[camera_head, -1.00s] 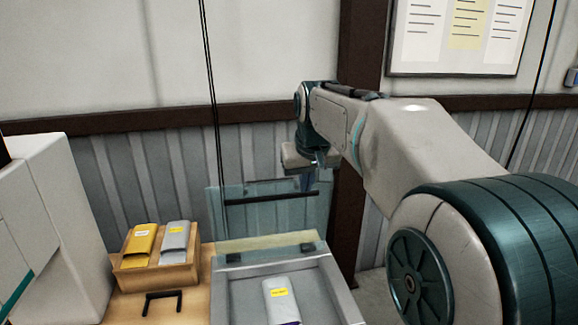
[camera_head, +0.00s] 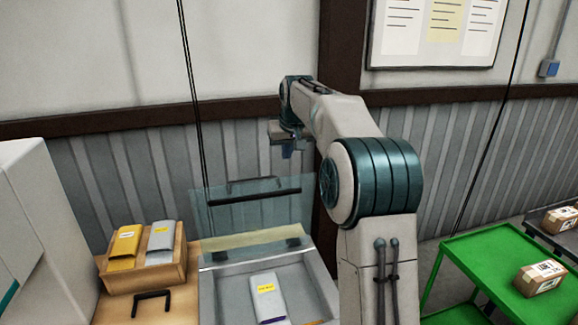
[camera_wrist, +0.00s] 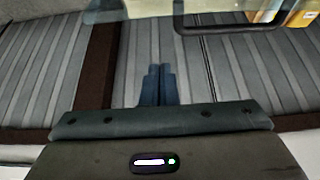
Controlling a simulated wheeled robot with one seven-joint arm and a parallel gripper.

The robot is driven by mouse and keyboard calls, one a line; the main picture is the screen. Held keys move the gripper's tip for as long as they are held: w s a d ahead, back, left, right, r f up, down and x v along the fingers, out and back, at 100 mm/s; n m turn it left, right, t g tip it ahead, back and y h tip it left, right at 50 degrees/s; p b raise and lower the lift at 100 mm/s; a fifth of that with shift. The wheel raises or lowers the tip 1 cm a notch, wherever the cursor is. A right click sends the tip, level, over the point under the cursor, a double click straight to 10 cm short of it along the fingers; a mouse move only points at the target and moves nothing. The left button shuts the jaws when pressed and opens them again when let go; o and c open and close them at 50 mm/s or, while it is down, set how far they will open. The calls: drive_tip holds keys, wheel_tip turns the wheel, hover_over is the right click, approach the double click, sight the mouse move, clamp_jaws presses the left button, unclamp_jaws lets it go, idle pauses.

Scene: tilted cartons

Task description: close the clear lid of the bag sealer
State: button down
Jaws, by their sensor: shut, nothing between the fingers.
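The bag sealer (camera_head: 222,292) is a grey open tray at the bottom centre of the head view, with a silver pouch with a yellow label (camera_head: 267,298) lying in it. Its clear lid (camera_head: 237,212) stands raised at the back, tilted up, with a dark bar handle (camera_head: 254,196) near its top edge. My gripper (camera_head: 287,153) is above and behind the raised lid, apart from the handle as far as I can tell. In the wrist view the two dark fingers (camera_wrist: 157,84) are together, with nothing between them. The lid's edge and handle seem to show at the top of the wrist view.
A wooden box (camera_head: 145,276) with a yellow and a silver pouch stands left of the sealer. A white machine (camera_head: 45,235) is at far left. A green cart (camera_head: 475,250) with a carton (camera_head: 539,279) is at right. The ribbed wall is behind.

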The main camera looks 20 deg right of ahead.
drive_tip(key=f, duration=0.1)
drive_tip(key=s+f+p, duration=0.1)
drive_tip(key=f, duration=0.2)
drive_tip(key=shift+s+f+p, duration=0.15)
drive_tip(key=shift+s+p, duration=0.25)
drive_tip(key=shift+s, duration=0.1)
drive_tip(key=shift+s+f+b, duration=0.15)
drive_tip(key=shift+b, duration=0.15)
